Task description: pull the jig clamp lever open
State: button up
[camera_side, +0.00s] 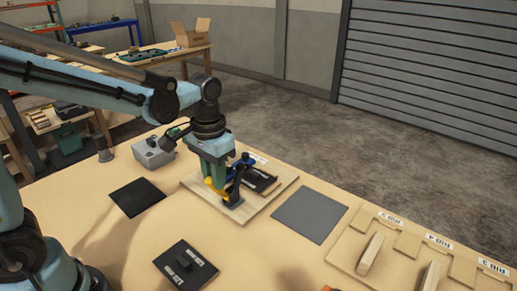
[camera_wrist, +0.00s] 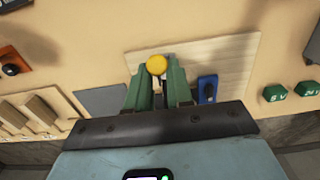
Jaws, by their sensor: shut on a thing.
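The jig is a pale wooden board (camera_side: 272,196) on the table, with a blue and black clamp and a dark part on it. The clamp lever has a yellow end (camera_side: 219,191). In the wrist view the round yellow knob of the lever (camera_wrist: 156,65) shows at the tips of my green fingers. My gripper (camera_side: 212,182) points down over the left part of the board and is shut on the lever. The wrist view shows my gripper (camera_wrist: 160,78) with the knob at its tips. A blue piece (camera_wrist: 207,88) stands on the board beside the right finger. The fingers hide much of the lever.
A black mat (camera_side: 137,197) lies left of the board and a grey mat (camera_side: 310,215) right of it. A black fixture (camera_side: 185,266) sits in front. A grey box (camera_side: 153,153) stands behind. Labelled wooden holders (camera_side: 405,243) are at right. Green blocks (camera_wrist: 275,92) show in the wrist view.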

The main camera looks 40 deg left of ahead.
jog(key=shift+w+r, duration=0.3)
jog(key=shift+w, duration=0.5)
jog(key=shift+w+r, duration=0.25)
jog(key=shift+w, duration=0.45)
jog(key=o, duration=1.5)
jog(key=shift+r, duration=3.5)
